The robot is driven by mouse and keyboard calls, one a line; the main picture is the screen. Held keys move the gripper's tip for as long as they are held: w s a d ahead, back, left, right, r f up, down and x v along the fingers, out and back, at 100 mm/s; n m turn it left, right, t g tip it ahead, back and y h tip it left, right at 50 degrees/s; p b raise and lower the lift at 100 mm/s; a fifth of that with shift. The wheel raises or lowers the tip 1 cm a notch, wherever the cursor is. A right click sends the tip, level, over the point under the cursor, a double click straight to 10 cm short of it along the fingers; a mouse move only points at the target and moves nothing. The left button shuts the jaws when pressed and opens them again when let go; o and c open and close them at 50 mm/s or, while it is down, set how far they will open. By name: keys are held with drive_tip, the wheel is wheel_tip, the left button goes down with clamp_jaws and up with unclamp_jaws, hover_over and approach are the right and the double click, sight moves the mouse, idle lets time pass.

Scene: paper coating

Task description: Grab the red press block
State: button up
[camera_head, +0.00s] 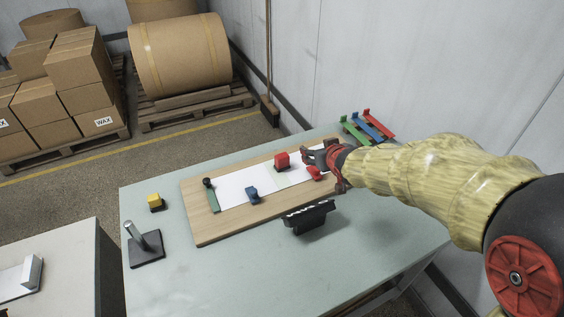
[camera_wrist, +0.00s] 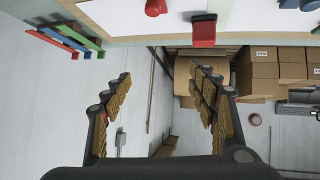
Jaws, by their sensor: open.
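The red press block (camera_head: 282,161) stands on the white paper (camera_head: 235,188) on a wooden board (camera_head: 205,230). It has a dark base. It also shows at the top of the wrist view (camera_wrist: 203,30), beyond my fingertips and a little right of the middle. My gripper (camera_head: 322,168) is open and empty, to the right of the block in the head view and apart from it. Its two spread fingers also show in the wrist view (camera_wrist: 160,75). A smaller rounded red piece (camera_head: 314,174) lies beside my gripper, partly hidden by it.
A blue block (camera_head: 252,194) and a green bar with a black knob (camera_head: 212,197) are on the board. A yellow block (camera_head: 155,202), a post on a dark base (camera_head: 146,248) and a black holder (camera_head: 309,217) stand on the table. Coloured strips (camera_head: 368,125) lie at the back right.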

sight(283, 160)
drive_tip(key=w+a+f+y, duration=0.1)
drive_tip(key=w+a+f, duration=0.1)
drive_tip(key=a+f, duration=0.1)
drive_tip(key=w+a+f+n+y, duration=0.1)
drive_tip(key=w+a+f+y, duration=0.1)
drive_tip(key=w+a+f, duration=0.1)
drive_tip(key=w+a+f+n+t+y, duration=0.1)
drive_tip(key=w+a+f, duration=0.1)
drive_tip(key=f, duration=0.3)
drive_tip(key=shift+w+a+f, duration=0.1)
drive_tip(key=shift+w+a, duration=0.2)
drive_tip(key=shift+a, duration=0.55)
drive_tip(key=shift+w+a+f, duration=0.15)
drive_tip(key=shift+w+a, duration=0.05)
drive_tip(key=b+x, duration=0.3)
drive_tip(key=x, duration=0.3)
drive_tip(key=shift+w+d, duration=0.1)
drive_tip(key=shift+w, duration=0.6)
drive_tip(key=shift+y, duration=0.3)
drive_tip(key=c, duration=0.3)
drive_tip(key=c, duration=1.1)
